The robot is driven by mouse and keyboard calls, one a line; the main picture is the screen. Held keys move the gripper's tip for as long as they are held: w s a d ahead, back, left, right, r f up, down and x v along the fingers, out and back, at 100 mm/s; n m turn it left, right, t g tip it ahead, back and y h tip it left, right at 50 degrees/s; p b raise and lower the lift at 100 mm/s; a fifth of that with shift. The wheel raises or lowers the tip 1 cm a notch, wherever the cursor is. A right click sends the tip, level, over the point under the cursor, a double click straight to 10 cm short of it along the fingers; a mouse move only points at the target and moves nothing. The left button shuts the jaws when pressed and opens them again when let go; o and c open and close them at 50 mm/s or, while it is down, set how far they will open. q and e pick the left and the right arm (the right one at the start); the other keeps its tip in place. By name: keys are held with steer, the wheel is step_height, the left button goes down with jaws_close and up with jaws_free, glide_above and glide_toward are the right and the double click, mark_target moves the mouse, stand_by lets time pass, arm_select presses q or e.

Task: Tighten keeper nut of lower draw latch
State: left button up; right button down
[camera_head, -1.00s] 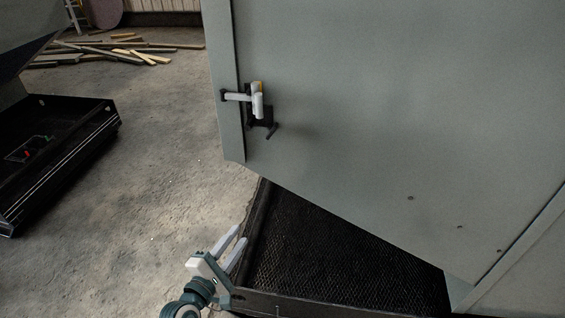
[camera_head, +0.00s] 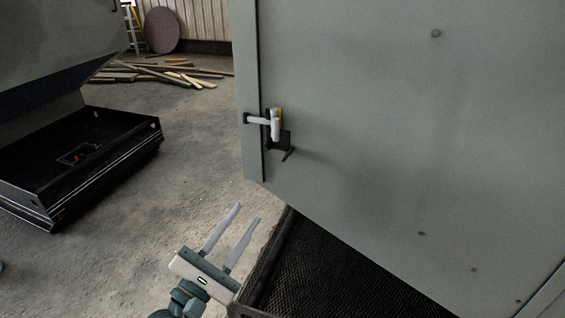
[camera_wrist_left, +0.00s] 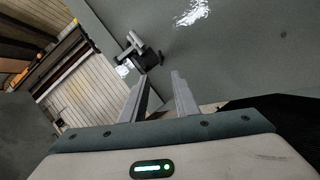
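The draw latch (camera_head: 276,125) sits on the left edge of the grey enclosure panel (camera_head: 370,140). It has a white rod reaching left to a dark keeper (camera_head: 247,118), a yellow part, and a dark base with a lever below. The keeper nut is too small to make out. My left gripper (camera_head: 248,211) is open and empty, below and left of the latch and apart from it, its fingers pointing up. In the left wrist view the latch (camera_wrist_left: 137,50) shows beyond the open fingertips. My right gripper is not in view.
A black mesh surface (camera_head: 340,270) lies under the panel, right of my left gripper. A dark open tray-like base (camera_head: 75,165) stands at the left. Loose planks (camera_head: 165,72) lie on the floor at the back. The concrete floor between is clear.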

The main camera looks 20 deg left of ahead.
mark_target(286, 157)
arm_select(q)
steer(key=p+x, duration=0.5)
steer(key=x, duration=1.1)
steer(key=shift+r, duration=0.1)
steer(key=shift+w+d+r+p, duration=0.1)
steer(key=shift+w+p, duration=0.25)
steer(key=shift+w, duration=0.25)
jaws_close()
